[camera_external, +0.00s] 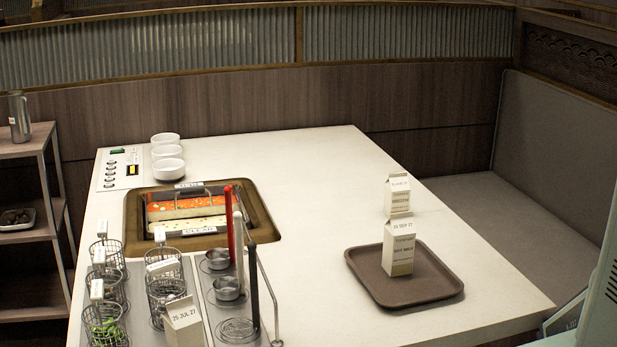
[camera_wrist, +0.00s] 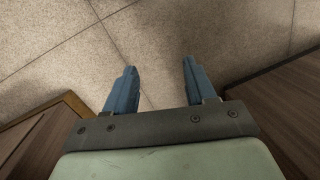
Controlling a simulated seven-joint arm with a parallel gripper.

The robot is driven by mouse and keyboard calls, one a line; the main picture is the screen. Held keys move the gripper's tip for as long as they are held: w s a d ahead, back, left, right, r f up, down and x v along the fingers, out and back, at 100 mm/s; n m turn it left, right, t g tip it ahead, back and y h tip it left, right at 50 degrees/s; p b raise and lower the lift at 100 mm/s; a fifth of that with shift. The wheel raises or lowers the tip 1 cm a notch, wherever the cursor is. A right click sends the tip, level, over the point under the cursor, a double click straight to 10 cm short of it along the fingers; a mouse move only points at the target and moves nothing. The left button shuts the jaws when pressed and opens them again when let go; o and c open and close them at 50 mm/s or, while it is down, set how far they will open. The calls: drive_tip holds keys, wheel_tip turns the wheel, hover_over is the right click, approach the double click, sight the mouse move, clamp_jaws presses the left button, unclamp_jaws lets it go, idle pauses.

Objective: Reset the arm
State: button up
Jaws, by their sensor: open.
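My gripper (camera_wrist: 160,80) shows in the wrist view with its two blue fingers spread apart and nothing between them. It points down over a bare tiled floor (camera_wrist: 195,30). In the external view the gripper itself is out of frame. Only a pale part of my arm shows at the right edge there, off the right side of the table (camera_external: 300,150).
A brown tray (camera_external: 365,262) holds a carton (camera_external: 398,250); another carton (camera_external: 397,194) stands behind it. Sauce wells (camera_external: 262,222), wire baskets (camera_external: 166,290), ladles (camera_external: 228,288), a third carton (camera_external: 184,325) and white bowls (camera_external: 167,168) occupy the left. The table's middle is clear.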

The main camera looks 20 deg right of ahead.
drive_tip(key=s+a+r+n+g+h, duration=0.1)
drive_tip(key=s+a+r+g, duration=0.1)
drive_tip(key=s, duration=0.3)
drive_tip(key=s+a+r+n+g, duration=0.1)
drive_tip(key=s+a+r+g, duration=0.2)
drive_tip(key=s, duration=0.3)
drive_tip(key=shift+s+a+r+g+h, duration=0.2)
drive_tip(key=shift+r+g+h, duration=0.15)
drive_tip(key=shift+r, duration=0.3)
